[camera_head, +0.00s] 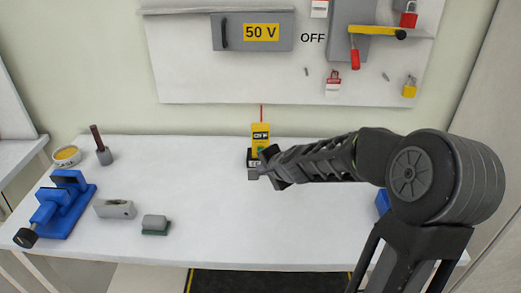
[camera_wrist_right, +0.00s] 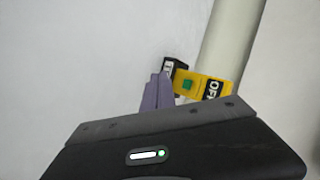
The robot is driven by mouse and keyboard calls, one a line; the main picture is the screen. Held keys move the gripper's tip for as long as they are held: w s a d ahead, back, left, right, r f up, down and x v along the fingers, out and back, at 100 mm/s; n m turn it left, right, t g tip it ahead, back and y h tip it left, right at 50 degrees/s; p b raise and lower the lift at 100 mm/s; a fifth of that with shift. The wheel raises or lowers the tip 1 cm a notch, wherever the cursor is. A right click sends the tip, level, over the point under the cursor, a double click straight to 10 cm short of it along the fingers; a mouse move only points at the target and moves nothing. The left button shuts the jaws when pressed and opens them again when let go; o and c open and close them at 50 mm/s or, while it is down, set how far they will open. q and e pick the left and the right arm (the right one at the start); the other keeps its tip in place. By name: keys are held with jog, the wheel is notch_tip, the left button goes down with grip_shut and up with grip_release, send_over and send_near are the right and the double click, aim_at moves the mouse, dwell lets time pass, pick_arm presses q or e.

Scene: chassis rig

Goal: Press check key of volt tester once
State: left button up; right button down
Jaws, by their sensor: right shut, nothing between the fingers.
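The yellow volt tester (camera_head: 260,132) stands at the back of the table in the head view, with a red probe on top and a dark display. In the right wrist view the tester (camera_wrist_right: 209,88) shows the word OFF on its display and a green key (camera_wrist_right: 187,85). It sits in a black holder (camera_wrist_right: 175,68). My right gripper (camera_head: 254,174) is shut and empty, with its fingertips close in front of the tester's lower part. The fingers also show in the right wrist view (camera_wrist_right: 157,92), beside the green key. I cannot tell whether they touch it. My left gripper is not in view.
A blue vise (camera_head: 65,205), a grey block (camera_head: 115,209), a green-based block (camera_head: 155,224), a yellow-topped round tin (camera_head: 67,155) and a dark-handled tool (camera_head: 101,147) stand on the left. The wall panel (camera_head: 200,80) carries a 50 V box, locks and a yellow-handled switch. The table's front middle is clear.

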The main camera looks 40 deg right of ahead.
jog(key=shift+w+d+p, duration=0.4)
jog(key=shift+w+d, duration=0.35)
jog(key=shift+w, duration=0.35)
jog(key=shift+w+d+p, duration=0.35)
jog(key=shift+w+d, duration=0.4)
jog(key=shift+w, duration=0.35)
dwell(0.4)
jog(key=shift+w+d, duration=0.25)
jog(key=shift+w, duration=0.1)
jog(key=shift+w+d+p, duration=0.35)
jog(key=shift+w+p, duration=0.05)
jog(key=shift+w, duration=0.15)
dwell(1.0)
jog(key=shift+s, duration=0.15)
dwell(0.4)
jog(key=shift+s+a+b, duration=0.3)
jog(key=shift+s+b, duration=0.05)
jog(key=shift+b, duration=0.05)
jog(key=shift+s+a, duration=0.3)
jog(key=shift+s, duration=0.1)
jog(key=shift+s, duration=0.15)
